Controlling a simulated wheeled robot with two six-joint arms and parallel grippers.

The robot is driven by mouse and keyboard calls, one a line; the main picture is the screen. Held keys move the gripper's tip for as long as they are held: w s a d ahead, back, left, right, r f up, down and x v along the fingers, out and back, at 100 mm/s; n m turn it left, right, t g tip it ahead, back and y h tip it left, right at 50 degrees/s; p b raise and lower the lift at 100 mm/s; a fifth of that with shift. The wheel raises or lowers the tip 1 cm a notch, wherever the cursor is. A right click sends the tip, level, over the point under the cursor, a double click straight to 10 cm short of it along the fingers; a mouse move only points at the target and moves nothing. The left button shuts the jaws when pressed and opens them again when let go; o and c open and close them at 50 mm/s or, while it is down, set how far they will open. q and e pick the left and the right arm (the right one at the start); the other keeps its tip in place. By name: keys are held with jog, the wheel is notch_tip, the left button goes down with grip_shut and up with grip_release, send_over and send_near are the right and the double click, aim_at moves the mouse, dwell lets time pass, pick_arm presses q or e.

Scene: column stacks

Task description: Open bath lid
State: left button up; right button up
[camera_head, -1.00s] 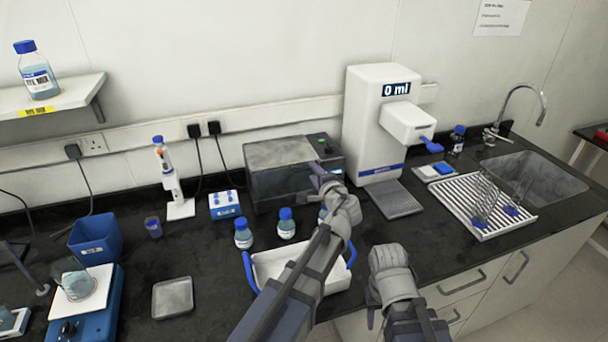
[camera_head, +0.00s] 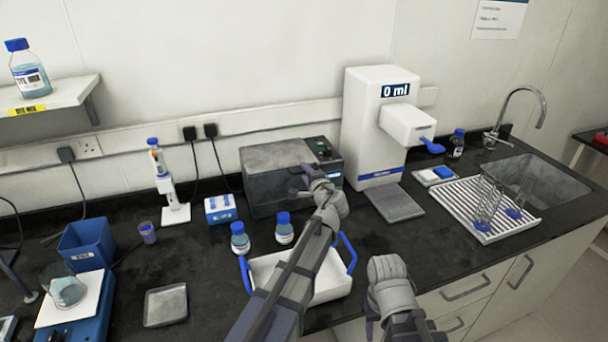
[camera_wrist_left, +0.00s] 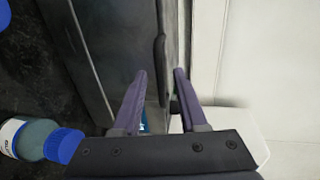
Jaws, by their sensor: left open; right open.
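The bath (camera_head: 265,190) is a dark grey box against the back wall, and its flat grey lid (camera_head: 275,153) lies shut on top. My left gripper (camera_head: 303,180) is open at the front right of the bath. In the left wrist view its two purple fingers (camera_wrist_left: 162,75) stand apart with a dark handle-like bar (camera_wrist_left: 162,60) between them. I cannot tell whether a finger touches the bar. The bath's grey surface (camera_wrist_left: 115,40) fills the left of that view. My right gripper (camera_head: 388,285) is open and empty over the counter's front edge.
Two blue-capped bottles (camera_head: 284,228) and a white tray with blue handles (camera_head: 325,288) stand in front of the bath. A white dispenser (camera_head: 365,130) stands close on its right, and a blue-white rack (camera_head: 220,208) on its left. A drying rack (camera_head: 470,210) lies farther right.

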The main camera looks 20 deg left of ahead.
pick_arm(q)
jog(key=shift+x, duration=0.8)
jog(key=shift+c, duration=0.3)
grip_shut()
dwell(0.5)
